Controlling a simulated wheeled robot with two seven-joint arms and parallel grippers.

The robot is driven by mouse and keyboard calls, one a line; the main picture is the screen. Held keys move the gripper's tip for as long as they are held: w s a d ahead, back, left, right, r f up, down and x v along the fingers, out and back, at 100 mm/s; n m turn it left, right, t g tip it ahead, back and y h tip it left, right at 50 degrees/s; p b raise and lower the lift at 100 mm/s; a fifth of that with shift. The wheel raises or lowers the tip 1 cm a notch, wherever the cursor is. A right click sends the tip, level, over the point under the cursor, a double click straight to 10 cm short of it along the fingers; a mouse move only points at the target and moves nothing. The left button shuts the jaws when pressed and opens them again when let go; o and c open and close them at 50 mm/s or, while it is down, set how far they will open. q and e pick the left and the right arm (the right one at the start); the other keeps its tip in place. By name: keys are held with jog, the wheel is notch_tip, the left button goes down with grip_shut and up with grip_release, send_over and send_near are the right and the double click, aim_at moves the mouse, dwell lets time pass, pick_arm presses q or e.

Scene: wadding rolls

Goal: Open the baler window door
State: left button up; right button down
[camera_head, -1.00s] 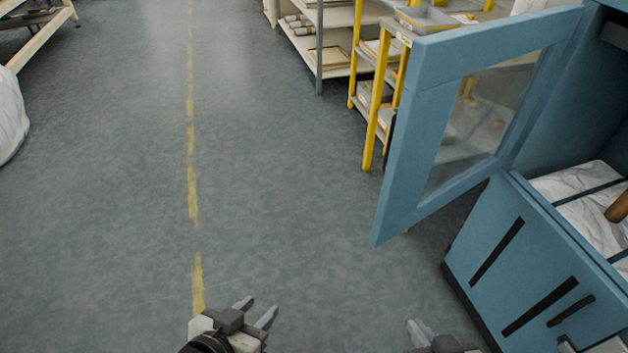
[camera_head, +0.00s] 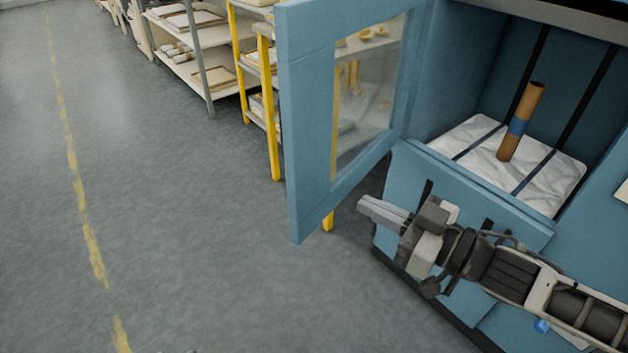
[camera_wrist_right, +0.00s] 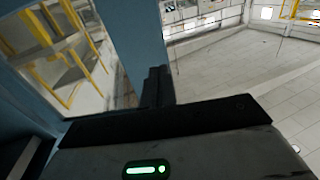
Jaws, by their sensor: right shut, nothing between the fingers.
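The blue baler window door (camera_head: 304,130) stands swung wide open on the left side of the baler (camera_head: 470,75), its clear pane facing right. It also shows in the right wrist view (camera_wrist_right: 133,40), just beyond the fingers. My right gripper (camera_head: 368,207) is shut and empty, in front of the baler's lower panel, below and to the right of the door's lower edge in the head view. The fingers show dark in the right wrist view (camera_wrist_right: 157,86). I cannot tell whether they touch the door. My left gripper is out of view.
Inside the baler a brown tube with a blue band (camera_head: 520,122) stands on white wadding (camera_head: 465,135) crossed by dark straps. Yellow-framed shelving (camera_head: 272,110) stands behind the door. The floor (camera_head: 180,220) on the left is clear.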

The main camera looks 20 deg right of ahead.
aim_at(299, 171)
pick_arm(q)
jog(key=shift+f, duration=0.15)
pick_arm(e)
jog(key=x, duration=1.1)
jog(key=shift+w+a+f, duration=0.15)
jog(key=shift+w+a, duration=0.05)
jog(key=shift+w, duration=0.1)
